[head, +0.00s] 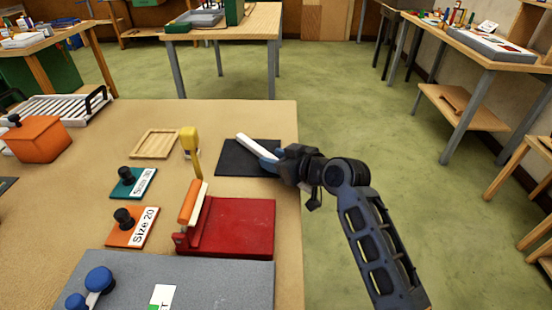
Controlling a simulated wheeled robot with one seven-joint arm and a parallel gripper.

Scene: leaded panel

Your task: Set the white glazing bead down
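The white glazing bead (252,145) is a straight, pale bar above the black mat (233,163), near the table's right edge. Its far end points up and left in the picture, just past the mat's far edge. My gripper (270,159) comes in from the right and appears shut on the bead's near end. The fingertips are small and partly hidden. I cannot tell for sure whether the bead touches the mat.
On the table (70,195), a red board (238,228) with an orange-handled bar is nearest the mat. A yellow-headed tool (191,147) and a wooden frame (155,144) stand left. A grey slab (215,283) lies in front.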

